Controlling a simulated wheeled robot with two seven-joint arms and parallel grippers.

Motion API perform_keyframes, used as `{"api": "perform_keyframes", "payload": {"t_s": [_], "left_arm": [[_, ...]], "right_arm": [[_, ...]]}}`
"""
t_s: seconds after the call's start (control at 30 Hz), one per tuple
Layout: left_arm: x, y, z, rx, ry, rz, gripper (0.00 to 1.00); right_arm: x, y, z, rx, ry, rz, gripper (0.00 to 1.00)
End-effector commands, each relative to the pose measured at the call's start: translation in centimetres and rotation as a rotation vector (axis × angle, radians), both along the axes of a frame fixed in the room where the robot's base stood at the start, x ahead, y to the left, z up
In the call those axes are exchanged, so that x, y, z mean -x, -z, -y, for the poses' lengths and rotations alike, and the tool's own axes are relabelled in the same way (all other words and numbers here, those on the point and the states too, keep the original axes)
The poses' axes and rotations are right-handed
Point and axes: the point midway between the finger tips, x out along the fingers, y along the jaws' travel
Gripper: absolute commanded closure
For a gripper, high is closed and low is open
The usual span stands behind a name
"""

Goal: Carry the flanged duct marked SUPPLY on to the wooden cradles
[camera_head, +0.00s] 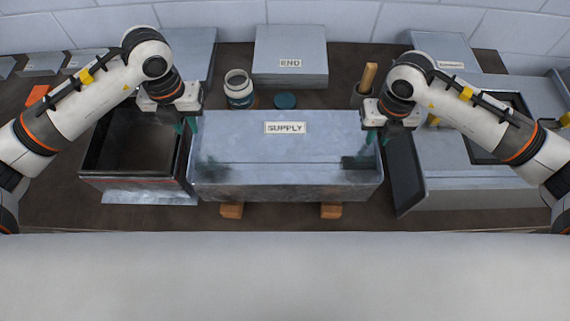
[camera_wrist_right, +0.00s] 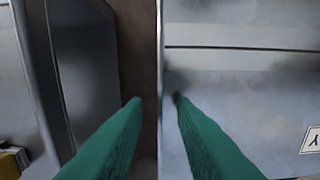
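The grey metal duct with the SUPPLY label (camera_head: 285,150) lies in the middle of the bench. Two wooden cradles (camera_head: 232,211) (camera_head: 330,211) show at its front lower edge; whether its weight rests on them is hidden. My left gripper (camera_head: 187,126) is at the duct's upper left end, green fingers apart. My right gripper (camera_head: 376,137) is at its upper right end. In the right wrist view, the right gripper's (camera_wrist_right: 157,100) fingers are apart, either side of the duct's (camera_wrist_right: 240,70) end edge, with a visible gap to the left finger.
An open dark box (camera_head: 135,150) stands close at left. A grey duct with a dark open end (camera_head: 465,185) stands close at right. Behind are a jar (camera_head: 239,88), a blue-green lid (camera_head: 285,101), a wooden-handled tool (camera_head: 369,76) and a block labelled END (camera_head: 290,50).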

Motion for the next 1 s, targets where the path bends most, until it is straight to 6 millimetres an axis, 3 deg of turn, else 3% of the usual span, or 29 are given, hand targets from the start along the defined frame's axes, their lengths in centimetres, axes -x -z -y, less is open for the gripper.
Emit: {"api": "perform_keyframes", "payload": {"t_s": [0.2,0.53,1.0], "left_arm": [[-0.1,-4.5,0.0,-0.001,-0.001,0.005,0.76],[0.0,-6.6,0.0,-0.001,0.000,0.000,0.76],[0.0,-6.5,0.0,-0.001,-0.001,0.000,0.76]], "right_arm": [[0.0,0.0,0.0,0.000,0.000,0.000,0.76],[-0.1,-1.0,0.0,-0.001,0.000,0.003,0.76],[-0.1,-10.0,0.0,-0.001,-0.001,0.004,0.76]]}}
